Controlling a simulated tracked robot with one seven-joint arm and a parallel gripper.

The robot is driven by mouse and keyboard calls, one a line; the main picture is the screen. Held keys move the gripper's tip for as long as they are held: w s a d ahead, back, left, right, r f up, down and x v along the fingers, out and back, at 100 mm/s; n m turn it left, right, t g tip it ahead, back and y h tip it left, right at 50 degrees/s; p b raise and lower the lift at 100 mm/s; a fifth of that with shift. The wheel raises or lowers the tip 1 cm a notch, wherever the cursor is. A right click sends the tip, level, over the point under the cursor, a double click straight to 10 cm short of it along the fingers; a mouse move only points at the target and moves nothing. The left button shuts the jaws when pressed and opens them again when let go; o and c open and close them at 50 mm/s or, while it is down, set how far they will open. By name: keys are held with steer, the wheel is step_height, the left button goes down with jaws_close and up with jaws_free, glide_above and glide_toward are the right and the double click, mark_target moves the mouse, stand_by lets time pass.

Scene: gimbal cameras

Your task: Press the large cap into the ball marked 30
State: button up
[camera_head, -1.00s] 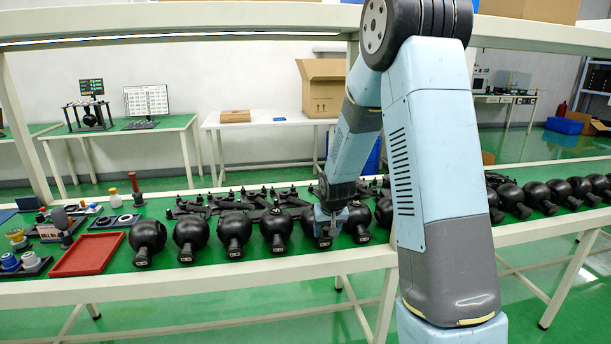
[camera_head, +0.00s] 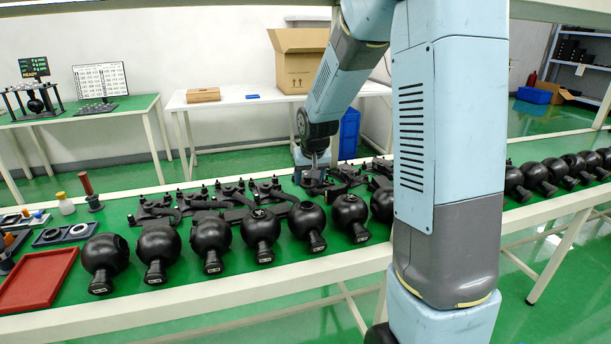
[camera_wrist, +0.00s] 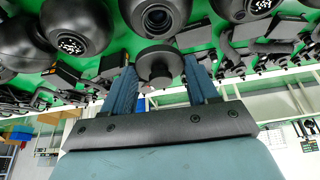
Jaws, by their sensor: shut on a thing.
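In the wrist view my gripper (camera_wrist: 155,75) is shut on a round black cap (camera_wrist: 154,62), held between its two blue fingers. In the head view my gripper (camera_head: 313,172) is low over the black brackets behind the row of balls, and the cap is not clear there. Several black balls with necks stand along the front of the table, such as one ball (camera_head: 262,228) with a white pattern on top. In the wrist view a ball (camera_wrist: 150,20) with a round fitting is just beyond the cap, apart from it. The neck labels are too small to read, so I cannot tell which is 30.
Black brackets (camera_head: 230,197) lie behind the balls on the green table. A red tray (camera_head: 35,280) is at the left front, with a small dark tray (camera_head: 66,233) of rings behind it. My own arm hides part of the row at the right.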

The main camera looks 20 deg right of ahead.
mark_target(307, 184)
steer(key=shift+s+a, duration=0.1)
steer(key=shift+a, duration=0.1)
steer(key=shift+a+f, duration=0.1)
steer(key=shift+f, duration=2.8)
steer(key=shift+f, duration=0.7)
steer(key=o, duration=1.1)
steer(key=shift+v, duration=6.85)
